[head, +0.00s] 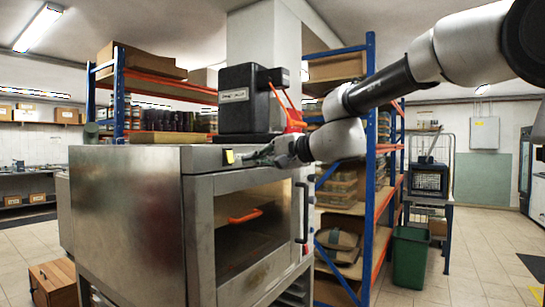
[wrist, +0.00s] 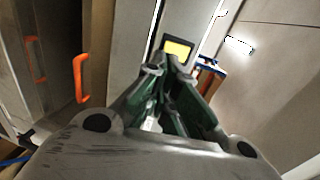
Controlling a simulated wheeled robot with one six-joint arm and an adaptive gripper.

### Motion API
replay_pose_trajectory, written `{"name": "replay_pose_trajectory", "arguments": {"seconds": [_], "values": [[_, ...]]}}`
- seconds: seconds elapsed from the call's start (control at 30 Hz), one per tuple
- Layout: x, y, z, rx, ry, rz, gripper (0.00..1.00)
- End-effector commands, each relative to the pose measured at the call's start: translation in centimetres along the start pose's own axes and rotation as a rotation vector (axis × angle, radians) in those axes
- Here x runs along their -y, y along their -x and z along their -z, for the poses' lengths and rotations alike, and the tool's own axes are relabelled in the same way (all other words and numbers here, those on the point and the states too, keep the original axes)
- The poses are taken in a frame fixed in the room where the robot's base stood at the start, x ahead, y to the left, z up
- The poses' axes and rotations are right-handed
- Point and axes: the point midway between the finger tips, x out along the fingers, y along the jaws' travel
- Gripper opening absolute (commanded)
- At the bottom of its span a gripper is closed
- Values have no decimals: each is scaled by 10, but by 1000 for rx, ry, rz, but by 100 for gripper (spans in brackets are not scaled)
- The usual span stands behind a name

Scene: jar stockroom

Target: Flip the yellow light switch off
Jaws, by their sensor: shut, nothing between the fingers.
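The yellow light switch (head: 228,156) sits in a dark frame on the steel strip above the oven door, near the front left corner of the oven. In the wrist view the switch (wrist: 177,49) shows just beyond my fingertips. My gripper (head: 247,158) is shut and empty, with its fingers reaching left toward the switch. In the wrist view the closed fingertips of my gripper (wrist: 169,62) lie just below the yellow face. I cannot tell whether they touch it. The lower edge of the switch is close behind the fingertips.
The steel oven (head: 128,205) has a glass door with a dark handle (head: 301,212). An orange handle (wrist: 81,78) shows left in the wrist view. A black machine (head: 248,98) stands on top of the oven. Shelving with blue posts (head: 370,200) stands behind, and a green bin (head: 410,257) stands right.

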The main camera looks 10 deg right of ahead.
Motion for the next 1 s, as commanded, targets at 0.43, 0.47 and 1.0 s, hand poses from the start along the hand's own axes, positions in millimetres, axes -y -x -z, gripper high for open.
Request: {"name": "replay_pose_trajectory", "arguments": {"seconds": [0.43, 0.47, 1.0], "values": [[0, -39, 0, -1, 0, 1, 0], [0, -39, 0, -1, 1, 1, 0], [-3, -47, 0, 0, 0, 0, 0]]}}
